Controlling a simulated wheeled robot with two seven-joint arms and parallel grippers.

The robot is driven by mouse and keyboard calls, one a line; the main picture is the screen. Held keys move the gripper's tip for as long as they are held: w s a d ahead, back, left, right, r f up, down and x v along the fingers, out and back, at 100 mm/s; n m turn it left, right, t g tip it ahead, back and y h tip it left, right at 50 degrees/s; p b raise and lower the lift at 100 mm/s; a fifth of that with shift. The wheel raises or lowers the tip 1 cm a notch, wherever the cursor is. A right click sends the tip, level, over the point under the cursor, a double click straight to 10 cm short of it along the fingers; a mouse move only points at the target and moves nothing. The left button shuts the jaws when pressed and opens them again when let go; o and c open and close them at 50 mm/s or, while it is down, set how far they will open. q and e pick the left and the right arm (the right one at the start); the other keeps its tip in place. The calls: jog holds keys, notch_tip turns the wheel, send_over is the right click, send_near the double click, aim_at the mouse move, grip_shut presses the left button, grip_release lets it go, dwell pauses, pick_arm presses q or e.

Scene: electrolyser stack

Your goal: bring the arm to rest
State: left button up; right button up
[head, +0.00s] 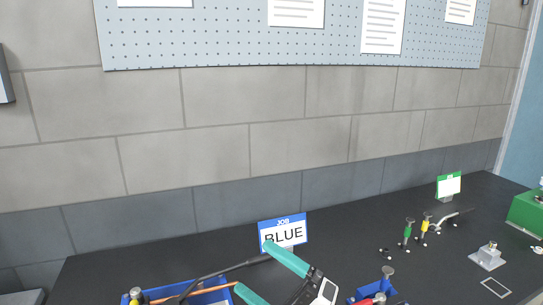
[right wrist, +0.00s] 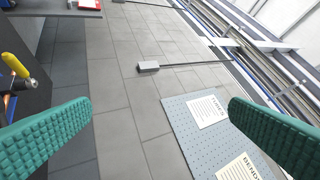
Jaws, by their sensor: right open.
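My right gripper (head: 254,267) has teal ridged fingers and hangs over the front of the black bench, in front of the blue-edged JOB card (head: 283,234) that reads BLUE. In the right wrist view the right gripper (right wrist: 161,102) is open, with its fingers wide apart and nothing between them. That view looks at the tiled wall and the pegboard. My left gripper is not in view.
A blue tray (head: 212,299) with tools is at the lower left, close to the gripper. A blue holder (head: 372,291), green-handled (head: 407,232) and yellow-handled (head: 425,222) tools, a metal fixture (head: 488,256) and a green box (head: 526,212) stand rightward. The bench (head: 335,256) has bare patches between.

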jog(key=w+d+f+m+t+h, duration=0.2)
jog(key=d+f+m+t+h, duration=0.1)
jog(key=d+m+t+h, duration=0.5)
jog(key=w+d+f+m+t+h, duration=0.2)
jog(key=d+m+t+h, duration=0.15)
jog(key=m+h, duration=0.55)
jog(key=s+d+f+m+g+h, duration=0.25)
jog(key=d+f+m, duration=0.2)
jog(key=f, duration=0.25)
jog(key=s+d+f+m+g+h, duration=0.25)
jog(key=d+f+m+g, duration=0.2)
jog(key=f, duration=0.25)
jog(key=s+d+f+m+g+y, duration=0.1)
jog(key=s+f+g, duration=0.45)
jog(key=s, duration=0.35)
jog(key=s+f+m+g, duration=0.1)
jog(key=s+f+g, duration=0.45)
jog(key=s, duration=0.45)
notch_tip(320, 180, down, 28)
jog(key=s+g, duration=0.1)
jog(key=s, duration=0.1)
jog(key=s+d+f+g, duration=0.1)
jog(key=s+d+f, duration=0.2)
jog(key=s+f, duration=1.2)
jog(key=shift+s+f, duration=0.3)
jog(key=shift+s, duration=0.25)
